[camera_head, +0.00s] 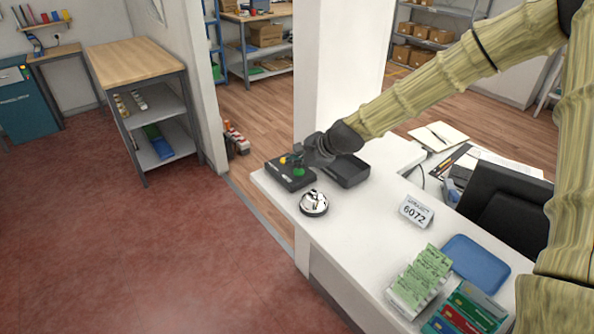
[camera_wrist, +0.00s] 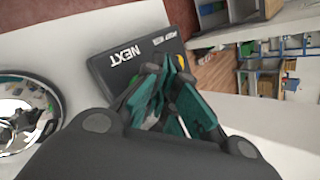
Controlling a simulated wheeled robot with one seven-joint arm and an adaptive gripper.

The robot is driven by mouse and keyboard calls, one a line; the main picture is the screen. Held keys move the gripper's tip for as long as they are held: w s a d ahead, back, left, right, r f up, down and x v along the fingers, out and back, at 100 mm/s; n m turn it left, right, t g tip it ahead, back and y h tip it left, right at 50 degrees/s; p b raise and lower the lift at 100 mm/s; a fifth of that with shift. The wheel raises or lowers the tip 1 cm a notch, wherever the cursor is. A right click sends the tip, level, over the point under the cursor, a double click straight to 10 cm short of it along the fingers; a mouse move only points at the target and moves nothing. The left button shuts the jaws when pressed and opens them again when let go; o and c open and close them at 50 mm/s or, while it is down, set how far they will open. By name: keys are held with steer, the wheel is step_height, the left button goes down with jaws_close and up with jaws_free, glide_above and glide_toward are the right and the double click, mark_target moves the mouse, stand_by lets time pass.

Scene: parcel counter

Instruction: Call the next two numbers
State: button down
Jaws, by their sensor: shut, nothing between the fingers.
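The black call box (camera_head: 290,181) sits at the far left end of the white counter. In the head view a green button (camera_head: 299,172) and a small yellow button (camera_head: 283,160) show on it. In the wrist view the call box (camera_wrist: 108,70) shows the word NEXT, and the teal fingers cover part of its top. My gripper (camera_head: 297,157) is at the call box, close over its buttons, shut and empty. It also fills the middle of the wrist view (camera_wrist: 168,68). I cannot tell whether the fingertips touch a button.
A silver bell (camera_head: 314,204) stands just in front of the call box. A black tray (camera_head: 351,171) lies beside it. A card reading 6072 (camera_head: 416,211), a blue tray (camera_head: 476,264) and boxes of slips and cards (camera_head: 416,286) stand farther right. The counter's middle is clear.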

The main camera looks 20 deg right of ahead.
mark_target(297, 173)
step_height(297, 173, up, 6)
steer(key=p, duration=0.4)
steer(key=shift+p, duration=0.3)
stand_by(0.8)
